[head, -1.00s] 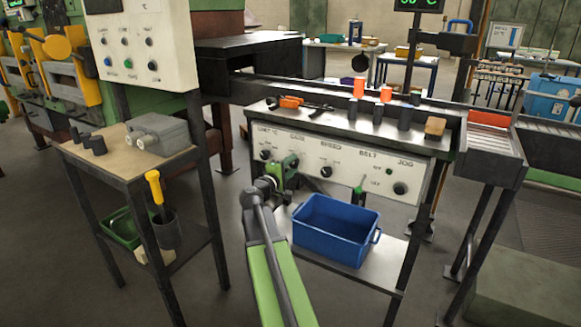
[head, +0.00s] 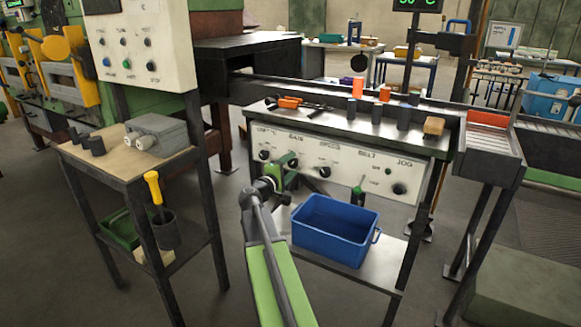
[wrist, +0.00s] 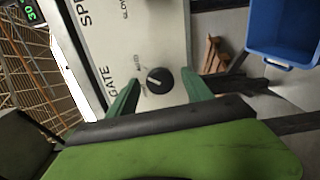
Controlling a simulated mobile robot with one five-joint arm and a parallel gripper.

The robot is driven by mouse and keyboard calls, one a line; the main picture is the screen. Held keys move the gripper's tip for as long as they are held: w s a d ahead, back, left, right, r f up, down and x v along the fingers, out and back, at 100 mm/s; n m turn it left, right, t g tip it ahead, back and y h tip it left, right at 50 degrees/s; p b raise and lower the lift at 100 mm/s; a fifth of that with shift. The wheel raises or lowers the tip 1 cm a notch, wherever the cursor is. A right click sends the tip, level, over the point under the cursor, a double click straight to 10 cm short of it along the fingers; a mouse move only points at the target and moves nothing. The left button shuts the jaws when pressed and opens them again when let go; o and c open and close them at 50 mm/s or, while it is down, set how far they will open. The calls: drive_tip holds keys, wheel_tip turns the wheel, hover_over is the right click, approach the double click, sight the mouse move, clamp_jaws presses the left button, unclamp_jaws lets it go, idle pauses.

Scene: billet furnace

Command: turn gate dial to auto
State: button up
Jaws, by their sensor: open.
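The gate dial (wrist: 159,80) is a round black knob on the pale control panel, beside the word GATE in the wrist view. It has a pale pointer mark on its left part; the small position labels around it are hard to read. My gripper (wrist: 160,91) is open, with one green finger on each side of the dial. I see no clear contact with the knob. In the head view my gripper (head: 284,172) is at the panel front, just below the GATE label, partly covering that area.
Other knobs, including the speed knob (head: 325,172) and the jog knob (head: 399,188), are on the same panel. A blue bin (head: 335,232) stands on the shelf below. A side table (head: 92,166) with a grey box is at the left.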

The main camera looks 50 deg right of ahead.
drive_tip(key=v, duration=1.7)
drive_tip(key=shift+w, duration=0.1)
